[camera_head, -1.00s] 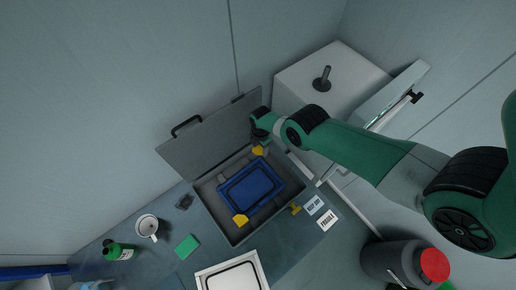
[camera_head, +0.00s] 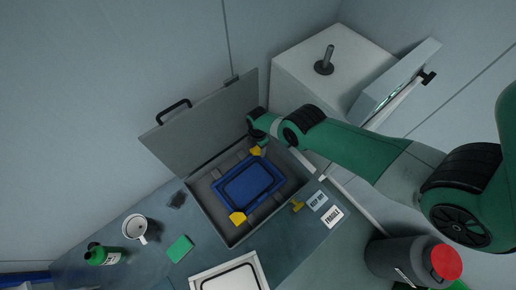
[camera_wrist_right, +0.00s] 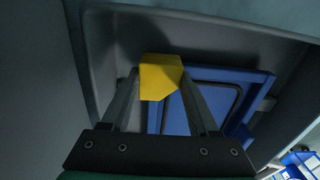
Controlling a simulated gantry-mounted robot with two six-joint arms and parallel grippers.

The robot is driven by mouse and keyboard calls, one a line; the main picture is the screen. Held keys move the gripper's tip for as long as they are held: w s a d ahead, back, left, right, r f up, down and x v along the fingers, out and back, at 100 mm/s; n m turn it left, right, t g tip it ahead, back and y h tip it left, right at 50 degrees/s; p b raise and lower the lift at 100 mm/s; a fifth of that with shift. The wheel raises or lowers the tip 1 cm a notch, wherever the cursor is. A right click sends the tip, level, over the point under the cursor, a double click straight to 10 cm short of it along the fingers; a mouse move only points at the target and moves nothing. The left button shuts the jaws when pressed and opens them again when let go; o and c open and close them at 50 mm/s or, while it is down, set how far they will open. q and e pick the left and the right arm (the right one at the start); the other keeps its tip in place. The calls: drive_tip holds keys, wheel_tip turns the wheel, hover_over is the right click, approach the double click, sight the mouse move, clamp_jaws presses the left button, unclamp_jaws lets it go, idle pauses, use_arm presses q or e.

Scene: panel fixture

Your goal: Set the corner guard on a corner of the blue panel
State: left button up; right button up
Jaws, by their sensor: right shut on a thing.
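The blue panel (camera_head: 247,187) lies inside the open grey case (camera_head: 226,231); it also shows in the right wrist view (camera_wrist_right: 245,95). A yellow corner guard (camera_wrist_right: 160,76) is between the fingertips of my right gripper (camera_wrist_right: 160,85), which is shut on it. This guard (camera_head: 255,151) is at the panel's upper corner in the head view. It covers that corner in the wrist view; I cannot tell whether it is fully seated. My left gripper is not in view.
A yellow piece (camera_head: 297,206) lies by the case's right edge, near white labels (camera_head: 333,216). The raised lid (camera_head: 205,125) stands behind. A mug (camera_head: 134,227), green block (camera_head: 179,248), green bottle (camera_head: 103,255) and white-framed tray (camera_head: 228,275) are on the table.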

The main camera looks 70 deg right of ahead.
drive_tip(key=shift+f, duration=0.3)
drive_tip(key=o, duration=1.4)
wheel_tip(320, 180, up, 12)
drive_tip(key=p, duration=1.1)
drive_tip(key=shift+f, duration=0.15)
